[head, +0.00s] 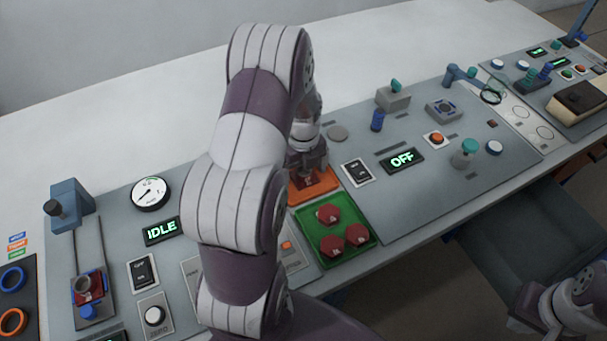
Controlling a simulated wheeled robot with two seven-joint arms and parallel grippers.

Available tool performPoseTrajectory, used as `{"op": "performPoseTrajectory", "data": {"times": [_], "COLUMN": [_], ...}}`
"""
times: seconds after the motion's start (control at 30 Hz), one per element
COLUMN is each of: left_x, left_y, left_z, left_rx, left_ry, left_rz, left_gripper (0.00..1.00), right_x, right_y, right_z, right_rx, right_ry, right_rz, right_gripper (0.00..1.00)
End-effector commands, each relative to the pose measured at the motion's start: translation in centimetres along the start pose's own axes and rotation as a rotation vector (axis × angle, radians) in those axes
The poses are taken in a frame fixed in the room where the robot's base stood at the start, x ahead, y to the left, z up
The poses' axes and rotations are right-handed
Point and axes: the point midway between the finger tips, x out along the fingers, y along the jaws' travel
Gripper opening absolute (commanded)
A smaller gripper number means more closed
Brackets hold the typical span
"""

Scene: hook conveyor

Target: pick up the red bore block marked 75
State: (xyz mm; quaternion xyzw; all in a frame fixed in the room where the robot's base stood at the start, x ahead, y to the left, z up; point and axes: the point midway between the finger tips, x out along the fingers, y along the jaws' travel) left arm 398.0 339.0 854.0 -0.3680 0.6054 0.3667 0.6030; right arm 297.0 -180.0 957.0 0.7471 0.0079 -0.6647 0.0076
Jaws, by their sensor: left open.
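Several red blocks are in view. Three hexagonal ones (328,214) (357,235) (332,246) lie in a green tray (371,240). Their small white marks are too small to read surely, so I cannot tell which is 75. An orange tray (326,187) behind the green one has something red under my left gripper, mostly hidden. My left gripper (308,172) is open and points down just over the orange tray; its fingertips are partly hidden. My right arm shows at the lower right, with its dark gripper end (528,304) low and away from the trays; its jaw opening is unclear.
A fixture at the left holds another red block (88,288). An IDLE display (162,231) and gauge (150,193) stand left of my left arm. The OFF display (402,160), switch (358,172) and knobs lie right of the trays. My left arm hides the panel's middle.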

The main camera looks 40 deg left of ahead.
Motion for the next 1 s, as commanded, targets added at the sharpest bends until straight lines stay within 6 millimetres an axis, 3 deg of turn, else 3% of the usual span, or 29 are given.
{"op": "performPoseTrajectory", "data": {"times": [0.13, 0.3, 0.37, 0.67, 0.93, 1.0], "left_x": [0.0, -0.1, -0.1, -0.4, -4.3, -4.9], "left_y": [0.0, 0.0, 0.0, -0.1, -0.1, -1.5], "left_z": [0.0, 0.0, 0.0, 0.0, 0.1, 0.6], "left_rx": [0.0, 0.0, 0.0, 0.0, 0.0, 0.003], "left_ry": [-0.001, 0.0, 0.0, -0.001, -0.005, -0.004], "left_rz": [0.0, 0.0, 0.0, -0.001, -0.004, -0.003], "left_gripper": [0.94, 0.38, 0.21, 0.21, 0.21, 0.21], "right_x": [0.0, 0.0, 0.0, 0.0, 0.1, 0.2], "right_y": [0.0, 0.0, 0.0, 0.0, 0.0, 0.0], "right_z": [0.0, 0.0, 0.0, 0.0, 0.0, 0.0], "right_rx": [0.0, 0.0, 0.0, 0.0, 0.0, 0.0], "right_ry": [0.0, 0.0, 0.0, 0.0, 0.0, 0.0], "right_rz": [0.0, 0.0, 0.0, 0.0, 0.0, 0.0], "right_gripper": [0.0, 0.0, 0.0, 0.0, 0.0, 0.0]}}
